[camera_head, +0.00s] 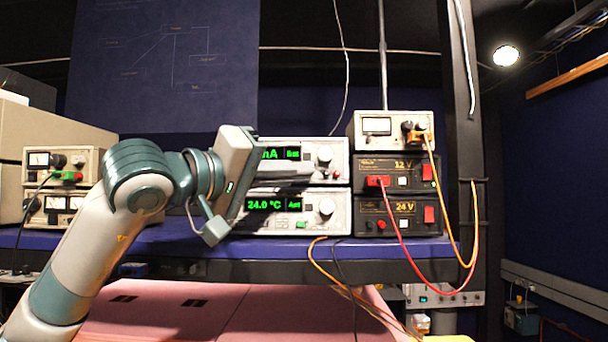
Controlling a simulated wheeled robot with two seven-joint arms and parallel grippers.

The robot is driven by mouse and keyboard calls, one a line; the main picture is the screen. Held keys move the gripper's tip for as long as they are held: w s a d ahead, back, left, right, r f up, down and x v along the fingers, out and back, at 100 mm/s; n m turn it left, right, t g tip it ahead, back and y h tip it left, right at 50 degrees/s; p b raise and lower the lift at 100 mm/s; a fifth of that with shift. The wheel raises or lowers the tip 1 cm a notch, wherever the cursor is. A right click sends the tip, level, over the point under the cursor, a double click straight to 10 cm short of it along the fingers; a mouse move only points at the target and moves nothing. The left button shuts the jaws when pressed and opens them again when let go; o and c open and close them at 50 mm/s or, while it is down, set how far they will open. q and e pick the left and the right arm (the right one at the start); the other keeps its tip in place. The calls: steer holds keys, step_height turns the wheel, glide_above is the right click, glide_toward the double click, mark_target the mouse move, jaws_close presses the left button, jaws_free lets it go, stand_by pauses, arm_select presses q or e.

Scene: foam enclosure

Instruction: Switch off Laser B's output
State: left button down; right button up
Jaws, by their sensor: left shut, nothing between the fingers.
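A stack of two light grey instruments stands on the blue shelf. The upper one (335,148) has a green display ending in "mA", a small second readout and a knob (324,154). The lower one (338,222) shows "24.0 °C" and has a knob and small buttons, one lit green. No "Laser B" label is legible, so I cannot tell which unit it is. My left gripper (308,177) is shut and empty, its dark fingers pointing right across the upper unit's lower front. They hide its lower controls; contact cannot be told. My right gripper is out of view.
To the right stand a metered supply (394,128) and black 12 V (396,170) and 24 V (398,213) units with hanging red and orange cables. Meter units (62,160) stand at left. A dark post (464,120) rises right of the shelf (400,247).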

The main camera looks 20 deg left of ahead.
arm_select(q)
steer(key=shift+w+a, duration=0.1)
steer(key=shift+w, duration=0.2)
stand_by(0.9)
steer(key=shift+s+f+b, duration=0.1)
steer(key=shift+s+b, duration=0.05)
steer(key=shift+b, duration=0.15)
steer(key=shift+s, duration=0.55)
steer(key=shift+d, duration=0.2)
steer(key=shift+s+d+b, duration=0.2)
steer(key=shift+s+b, duration=0.15)
steer(key=shift+s, duration=0.45)
steer(key=shift+s+d+b, duration=0.25)
steer(key=shift+s+b, duration=0.15)
steer(key=shift+s, duration=0.4)
steer(key=shift+s+d+b, duration=0.2)
steer(key=shift+s+b, duration=0.15)
steer(key=shift+s, duration=0.45)
